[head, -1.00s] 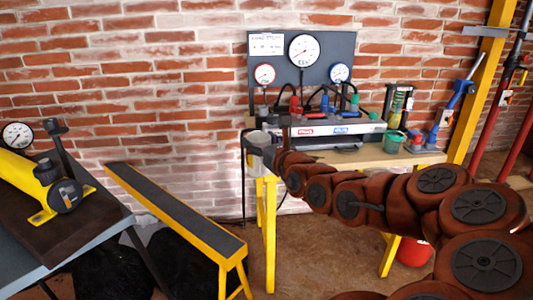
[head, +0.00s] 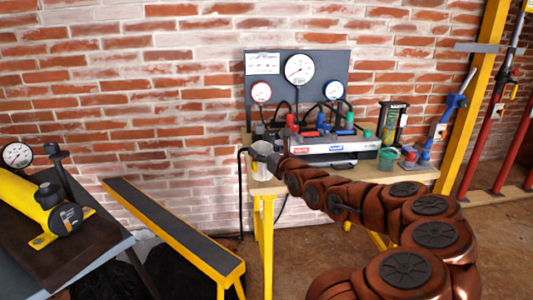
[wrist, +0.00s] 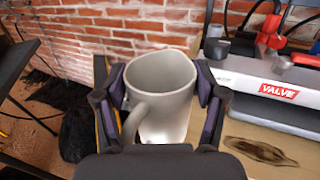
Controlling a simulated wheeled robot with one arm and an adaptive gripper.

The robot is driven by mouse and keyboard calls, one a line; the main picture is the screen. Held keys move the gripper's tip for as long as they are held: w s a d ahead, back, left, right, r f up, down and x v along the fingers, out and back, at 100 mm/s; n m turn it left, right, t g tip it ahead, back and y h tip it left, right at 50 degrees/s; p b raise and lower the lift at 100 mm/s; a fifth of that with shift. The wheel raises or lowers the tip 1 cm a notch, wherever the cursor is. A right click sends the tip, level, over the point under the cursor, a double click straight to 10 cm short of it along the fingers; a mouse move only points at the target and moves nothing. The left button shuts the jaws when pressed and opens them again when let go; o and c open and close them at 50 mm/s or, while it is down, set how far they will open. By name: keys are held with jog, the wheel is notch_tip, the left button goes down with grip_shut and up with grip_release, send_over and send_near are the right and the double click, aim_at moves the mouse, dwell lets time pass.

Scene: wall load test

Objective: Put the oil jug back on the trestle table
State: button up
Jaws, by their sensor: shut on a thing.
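The oil jug (wrist: 165,100) is a pale grey open-topped jug with a handle at its left side in the wrist view. My gripper (wrist: 161,88) is shut on it, with a dark finger pad on each side, and the jug looks roughly upright. In the head view the jug (head: 261,158) and my gripper (head: 274,162) are at the left end of the trestle table (head: 385,178), which has a wooden top and yellow legs. I cannot tell whether the jug's base touches the top, as its lower part is partly hidden.
A grey valve bench (head: 335,148) with gauges (head: 300,69) above it stands along the back of the table. A green pot (head: 388,158) is further right. A dark stain (wrist: 258,151) marks bare tabletop right of the jug. A yellow beam (head: 170,228) stands left.

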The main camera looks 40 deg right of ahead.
jog(key=w+d, duration=0.1)
jog(key=w+d+p, duration=0.1)
jog(key=d, duration=0.1)
jog(key=shift+w+d+f, duration=0.1)
jog(key=shift+d+f, duration=0.1)
jog(key=shift+d, duration=0.05)
jog(key=shift+w+d, duration=0.3)
jog(key=shift+w, duration=0.05)
jog(key=shift+f, duration=1.75)
jog(key=shift+f, duration=0.2)
jog(key=o, duration=1.6)
jog(key=shift+r, duration=0.15)
send_near(268, 146)
jog(key=shift+s+d+f, duration=0.1)
jog(key=shift+f, duration=0.8)
jog(key=shift+s+d+f, duration=0.1)
jog(key=shift+f, duration=0.8)
